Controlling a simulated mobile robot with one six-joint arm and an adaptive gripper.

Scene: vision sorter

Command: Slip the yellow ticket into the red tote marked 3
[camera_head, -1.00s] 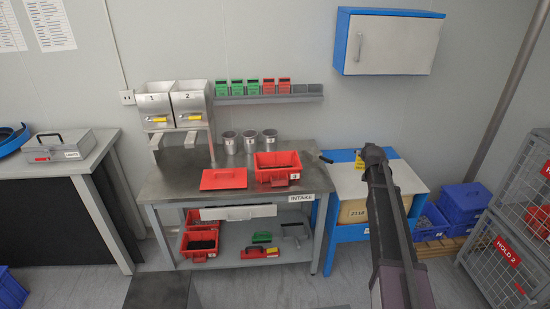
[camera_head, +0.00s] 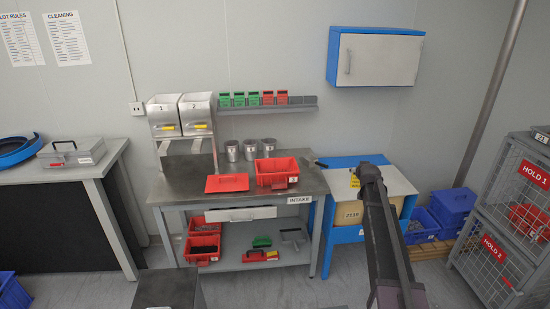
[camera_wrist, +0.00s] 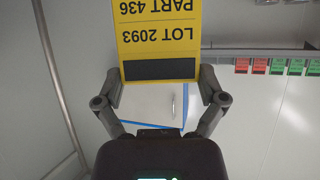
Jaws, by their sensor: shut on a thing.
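The yellow ticket (camera_wrist: 158,35) fills the upper middle of the wrist view, with "LOT 2093 PART 436" printed upside down and a black band. My gripper (camera_wrist: 160,90) is shut on it, one finger at each side edge. In the head view the ticket shows as a small yellow patch (camera_head: 355,180) at the end of my arm, over the white-topped blue stand. The red tote (camera_head: 277,173) sits on the right part of the intake table, left of my gripper and apart from it. Its small front label is hard to read here.
A flat red lid (camera_head: 227,183) lies left of the tote on the intake table (camera_head: 172,187). Metal cups (camera_head: 250,150) stand behind, beside two numbered bins (camera_head: 196,114). A dark-handled tool (camera_head: 320,162) lies near the table's right edge. Wire cages (camera_head: 510,225) stand at right.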

